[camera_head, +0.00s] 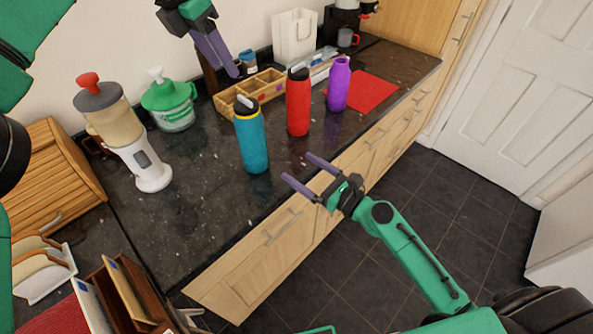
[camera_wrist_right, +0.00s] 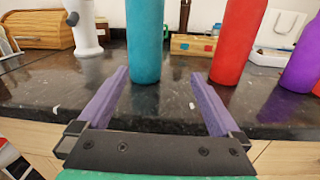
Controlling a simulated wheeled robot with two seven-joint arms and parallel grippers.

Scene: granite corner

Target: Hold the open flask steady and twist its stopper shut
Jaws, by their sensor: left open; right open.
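A teal flask (camera_head: 252,142) with a yellow band and a dark and pale stopper (camera_head: 246,104) stands upright near the counter's front. I cannot tell how tightly the stopper sits. A red flask (camera_head: 298,106) with a dark top and a purple flask (camera_head: 339,87) stand to its right. My right gripper (camera_head: 297,167) is open and empty in front of the counter edge, apart from the flasks. In the right wrist view the teal flask (camera_wrist_right: 145,40) shows beyond and between the fingers, its top out of frame. My left gripper (camera_head: 228,62) is open above the back of the counter, empty.
A wooden divided tray (camera_head: 232,108), a green-lidded jar (camera_head: 172,121) and a white dispenser (camera_head: 150,176) stand behind and left of the teal flask. A red mat (camera_head: 375,90) lies at the right. The dark counter (camera_head: 205,215) is clear in front of the teal flask.

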